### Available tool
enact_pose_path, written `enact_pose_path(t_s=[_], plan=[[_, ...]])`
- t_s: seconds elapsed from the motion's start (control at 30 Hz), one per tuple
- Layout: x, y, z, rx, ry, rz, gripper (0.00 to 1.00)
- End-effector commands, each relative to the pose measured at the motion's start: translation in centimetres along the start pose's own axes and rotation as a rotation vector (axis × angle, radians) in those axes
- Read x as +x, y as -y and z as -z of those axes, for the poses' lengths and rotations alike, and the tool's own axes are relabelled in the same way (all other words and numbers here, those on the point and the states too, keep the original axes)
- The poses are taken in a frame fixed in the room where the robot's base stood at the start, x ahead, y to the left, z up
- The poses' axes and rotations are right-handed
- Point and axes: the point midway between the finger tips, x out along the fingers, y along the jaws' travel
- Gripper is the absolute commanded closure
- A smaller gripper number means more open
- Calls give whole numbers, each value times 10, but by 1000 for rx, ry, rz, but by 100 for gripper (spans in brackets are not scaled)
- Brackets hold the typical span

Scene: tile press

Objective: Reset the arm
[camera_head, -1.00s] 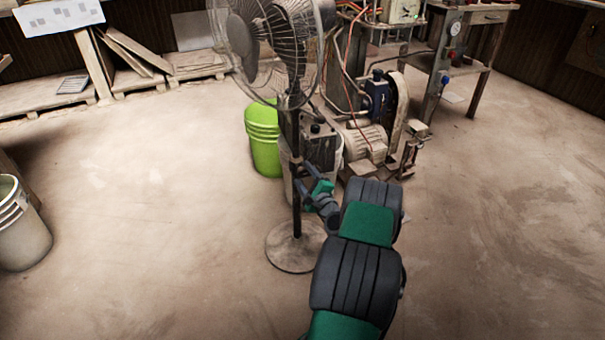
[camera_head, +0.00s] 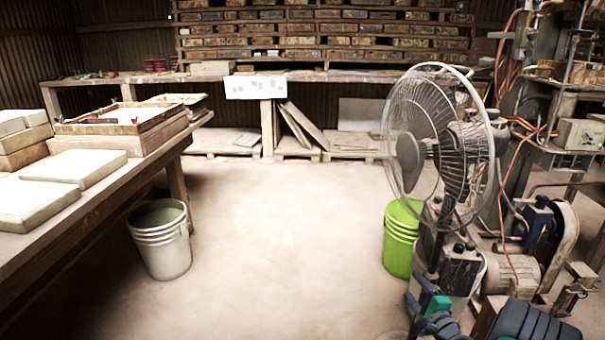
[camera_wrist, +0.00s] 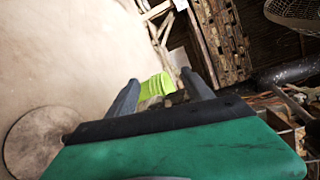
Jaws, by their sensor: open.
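My gripper (camera_head: 424,296) shows at the bottom right of the head view, low in front of the pedestal fan (camera_head: 445,140). In the wrist view its two grey fingers (camera_wrist: 160,80) stand apart, with nothing held between them. The lime green bucket (camera_wrist: 156,86) appears behind that gap. My dark and green arm links reach in from the bottom right corner of the head view. The fan's round base (camera_wrist: 38,140) lies on the floor at the left of the wrist view.
The green bucket (camera_head: 401,238) stands left of the fan pole. A motor and pump machine (camera_head: 515,270) stands right of it. A white bucket (camera_head: 161,242) sits beside the left worktable (camera_head: 90,205). A long bench (camera_head: 345,76) lines the back. The middle floor is open.

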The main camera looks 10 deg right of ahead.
Motion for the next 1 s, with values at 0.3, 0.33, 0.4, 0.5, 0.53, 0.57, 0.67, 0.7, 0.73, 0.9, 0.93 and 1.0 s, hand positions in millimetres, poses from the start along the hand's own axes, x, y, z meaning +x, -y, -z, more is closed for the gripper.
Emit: enact_pose_path(t_s=[0.3,0.33,0.4,0.5,0.53,0.57,0.67,0.7,0.73,0.9,0.93,1.0], plan=[[-30,160,-262,-845,469,-498,40],[-44,174,-281,-924,507,-541,40],[-83,204,-319,-1097,589,-639,40],[-148,248,-359,-1314,690,-762,40],[-168,260,-368,-1369,716,-797,40],[-189,272,-375,-1419,741,-828,40],[-247,299,-388,-1539,809,-916,40],[-265,305,-390,-1569,830,-941,40],[-276,308,-390,-1586,842,-957,40],[-299,309,-390,-1618,871,-994,40],[-299,309,-390,-1618,871,-994,40],[-299,309,-390,-1618,871,-994,40]])
